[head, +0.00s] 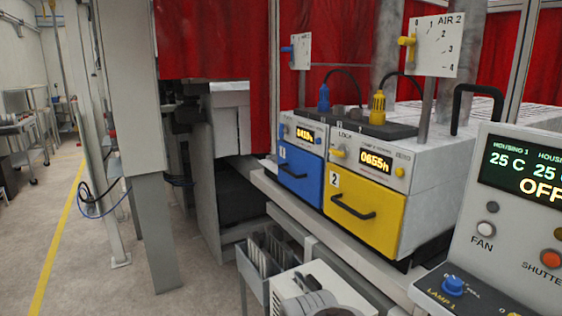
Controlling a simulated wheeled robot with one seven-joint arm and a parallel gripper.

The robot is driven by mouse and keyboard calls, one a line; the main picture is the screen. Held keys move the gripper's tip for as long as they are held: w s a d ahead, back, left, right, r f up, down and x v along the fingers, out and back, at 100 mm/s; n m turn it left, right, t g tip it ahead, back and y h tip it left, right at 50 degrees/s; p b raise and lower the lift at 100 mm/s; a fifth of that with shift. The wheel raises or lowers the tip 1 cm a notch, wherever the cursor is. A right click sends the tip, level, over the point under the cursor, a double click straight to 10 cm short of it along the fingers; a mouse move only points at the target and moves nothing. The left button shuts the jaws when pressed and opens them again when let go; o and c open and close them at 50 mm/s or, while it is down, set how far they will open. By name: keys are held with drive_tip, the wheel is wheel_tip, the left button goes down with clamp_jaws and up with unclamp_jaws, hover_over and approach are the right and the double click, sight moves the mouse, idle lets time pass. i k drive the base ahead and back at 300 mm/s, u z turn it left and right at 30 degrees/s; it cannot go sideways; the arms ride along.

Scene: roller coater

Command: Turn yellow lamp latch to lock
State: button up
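The yellow lamp unit (362,205) stands on a ledge right of the blue one, with a yellow front, a dark handle and a label 2. Its grey upper panel carries a small yellow latch (338,153) just below the word LOCK. The latch is too small to tell which way it is turned. A lit display (375,162) reading about 06.55h is right of it, and a small yellow knob (400,171) is further right. My gripper is not in view.
The blue lamp unit (300,172) stands close on the left. A control panel (525,200) and a lamp console with a blue knob (453,285) jut out at the right front. A grey bin (252,272) is below. Floor (90,240) is open at left.

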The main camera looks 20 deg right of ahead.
sight(342, 152)
drive_tip(key=u, duration=1.1)
drive_tip(key=i, duration=1.2)
drive_tip(key=z, duration=0.15)
